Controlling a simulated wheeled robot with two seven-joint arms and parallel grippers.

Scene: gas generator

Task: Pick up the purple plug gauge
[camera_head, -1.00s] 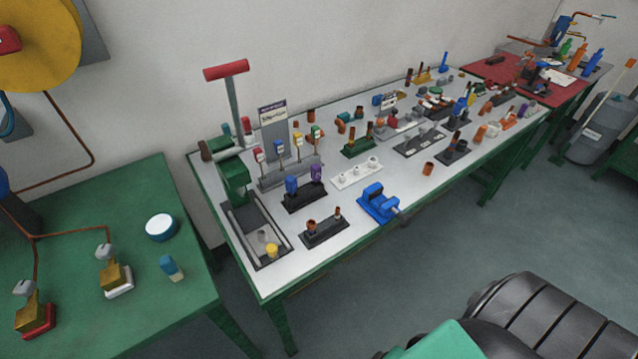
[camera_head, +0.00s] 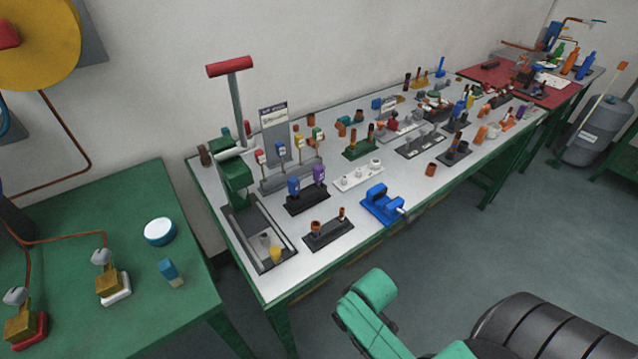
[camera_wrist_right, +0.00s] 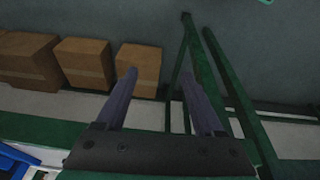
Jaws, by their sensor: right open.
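The purple plug gauge (camera_head: 319,173) stands upright in a black stand (camera_head: 307,204) on the white-topped bench in the head view. A blue gauge (camera_head: 294,188) stands beside it on the left in the same stand. My right gripper (camera_wrist_right: 160,95) shows in the right wrist view, with its two fingers apart and nothing between them. The plug gauge does not show in that view. In the head view a green and black part of my arm is at the bottom, well in front of the bench, and its gripper is not visible. My left gripper is in no view.
A blue vise (camera_head: 382,205) and a black stand with brown pieces (camera_head: 328,234) are in front of the gauge stand. A white holder (camera_head: 358,174) is to its right, and small coloured gauges (camera_head: 291,151) are behind. Cardboard boxes (camera_wrist_right: 139,69) show in the wrist view.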

